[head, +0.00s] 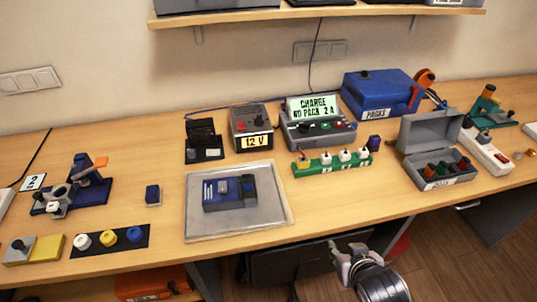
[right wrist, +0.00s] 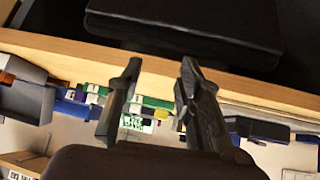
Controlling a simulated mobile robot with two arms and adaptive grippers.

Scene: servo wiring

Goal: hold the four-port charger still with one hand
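A grey charger unit (head: 318,132) stands at the back centre of the table, with a lit screen reading "CHARGE NO PACK 2 4". In front of it lies a green strip (head: 328,168) with several plugs in a row; I cannot tell whether the strip is part of the charger. My right gripper (head: 343,247) is in front of the table's front edge, apart from both. In the right wrist view its two fingers (right wrist: 160,68) are spread with nothing between them; part of the green strip (right wrist: 155,103) shows beyond them. My left gripper is not in view.
A grey tray (head: 270,222) with a blue device is left of centre. A "12 V" supply (head: 250,143) stands left of the charger, a blue "PACKS" case (head: 375,93) behind right, an open grey box (head: 445,178) to the right. Table is clear between strip and front edge.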

